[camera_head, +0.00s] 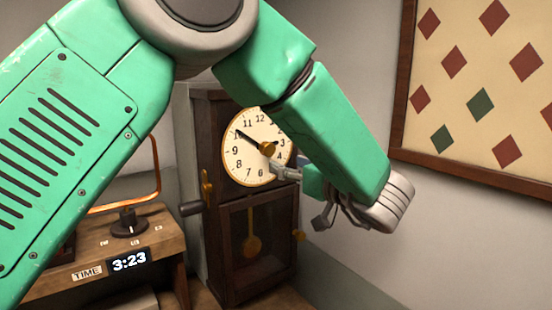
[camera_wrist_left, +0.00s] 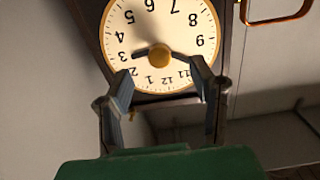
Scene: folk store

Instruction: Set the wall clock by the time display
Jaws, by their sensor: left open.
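The wall clock (camera_head: 246,155) has a dark wooden case, a cream round dial and a gold centre knob (camera_head: 267,149). Its long black hand points near 10, and the short one appears to point near 3. In the left wrist view the dial (camera_wrist_left: 160,25) is upside down, its lower part partly hidden by my fingers. My left gripper (camera_head: 298,197) is open and empty, just in front of the dial's lower right. In the wrist view its fingertips (camera_wrist_left: 162,75) stand either side of the knob's line. My right gripper is out of view.
A wooden unit with a black dial knob (camera_head: 129,222) and an orange-lit bent tube (camera_head: 150,185) stands left of the clock. A glazed pendulum door (camera_head: 262,245) is below the dial. A framed diamond-patterned board (camera_head: 480,90) hangs at the right. My green arm crosses the foreground.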

